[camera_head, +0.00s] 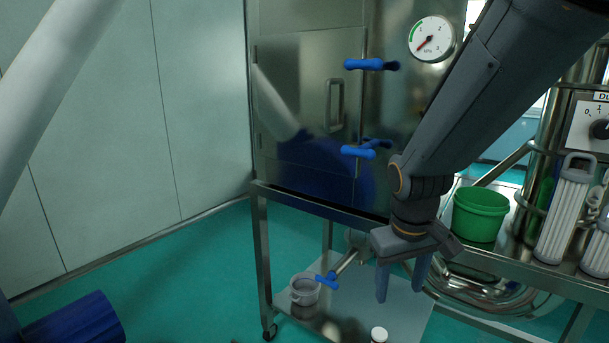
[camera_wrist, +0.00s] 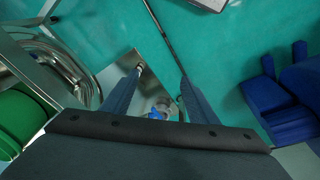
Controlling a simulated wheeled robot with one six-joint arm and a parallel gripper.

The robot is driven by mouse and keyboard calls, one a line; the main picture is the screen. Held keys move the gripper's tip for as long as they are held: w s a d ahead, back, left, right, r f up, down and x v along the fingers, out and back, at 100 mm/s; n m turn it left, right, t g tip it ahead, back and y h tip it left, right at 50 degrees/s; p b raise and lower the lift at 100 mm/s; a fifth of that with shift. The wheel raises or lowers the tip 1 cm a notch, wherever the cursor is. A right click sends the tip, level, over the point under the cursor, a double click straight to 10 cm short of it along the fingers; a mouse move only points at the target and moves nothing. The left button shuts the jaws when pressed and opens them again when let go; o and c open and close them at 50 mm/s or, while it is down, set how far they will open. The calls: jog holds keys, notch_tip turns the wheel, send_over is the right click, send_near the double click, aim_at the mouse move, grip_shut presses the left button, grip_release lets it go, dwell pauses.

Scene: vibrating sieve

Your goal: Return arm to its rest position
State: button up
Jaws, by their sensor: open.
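My gripper (camera_head: 401,282) hangs from my dark grey arm at the right of the head view, fingers pointing down. It is in front of the steel cabinet (camera_head: 300,115) and to the left of the green bucket (camera_head: 480,213). The fingers are apart with nothing between them. In the wrist view my gripper (camera_wrist: 160,75) shows its two fingers spread over the floor and the lower shelf. The fingers appear clear of all objects.
The cabinet has blue handles (camera_head: 365,64) and a round gauge (camera_head: 432,38). White ribbed cylinders (camera_head: 565,215) stand at right. Green floor (camera_head: 190,275) is open at left.

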jog(key=s+f+m+g, duration=0.1)
jog(key=s+f+m, duration=0.1)
jog(key=s+f, duration=0.3)
jog(key=s, duration=0.3)
jog(key=shift+d+f+m+y, duration=0.15)
jog(key=shift+d+m+y, duration=0.15)
jog(key=shift+d+y, duration=0.1)
jog(key=shift+s, duration=0.1)
